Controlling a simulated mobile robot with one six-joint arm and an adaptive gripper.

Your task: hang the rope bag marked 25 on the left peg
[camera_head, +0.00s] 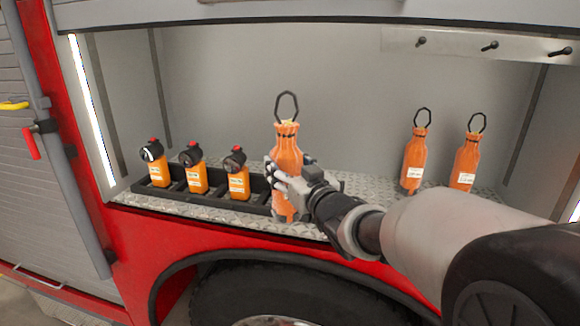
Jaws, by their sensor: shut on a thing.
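My gripper (279,178) is shut on an orange rope bag (287,148) with a dark loop on top. It holds the bag upright in front of the tray's right end. No label shows on the held bag, so I cannot read its number. Two more orange rope bags with white labels, one (415,155) and another (467,155), stand on the right of the shelf; their labels are too small to read. The left peg (421,41) is at the upper right on a pale rail, with a middle peg (490,46) and a right peg (561,52). All three pegs are bare.
A black tray (245,205) on the left of the tread-plate shelf (345,184) holds three orange torches (196,172). The locker's right wall (555,100) is near the right peg. Space between the held bag and the standing bags is clear. A wheel (260,295) is below.

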